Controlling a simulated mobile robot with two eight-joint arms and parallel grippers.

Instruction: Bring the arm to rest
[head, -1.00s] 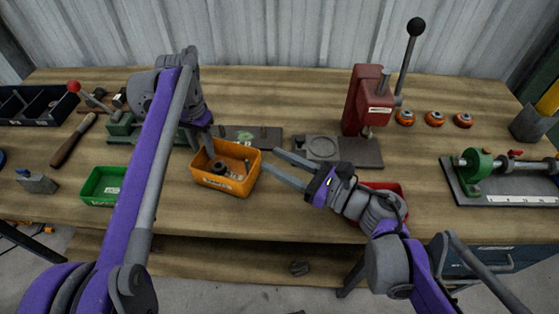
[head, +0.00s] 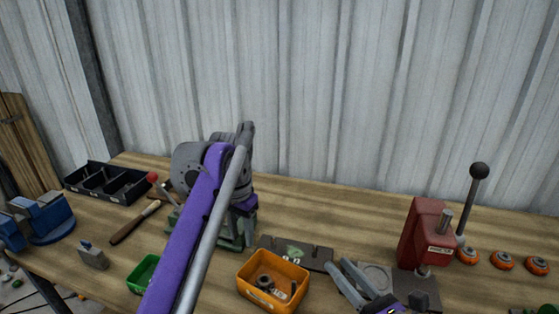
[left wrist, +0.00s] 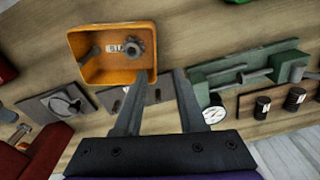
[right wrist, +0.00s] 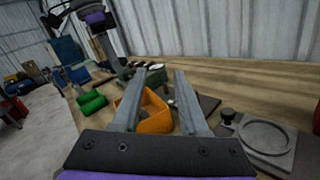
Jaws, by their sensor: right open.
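My left arm (head: 205,220) reaches up across the head view, its wrist in front of the green fixture; its fingers are hidden there. In the left wrist view my left gripper (left wrist: 160,78) is open, with nothing between its fingers, beside the near edge of the orange bin (left wrist: 152,50). My right gripper (head: 336,264) is at the bottom of the head view, right of the orange bin (head: 272,302). In the right wrist view the right gripper (right wrist: 156,80) is open, with the orange bin (right wrist: 155,122) beyond its fingers. Its arm is mostly out of the head view.
The bin holds a dark ring-like part (head: 264,282). A red press (head: 422,232) with a tall lever stands right. A green bin (head: 142,272), black divided tray (head: 98,182), hammer (head: 135,222) and blue vise (head: 45,217) are left. Corrugated wall stands behind the bench.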

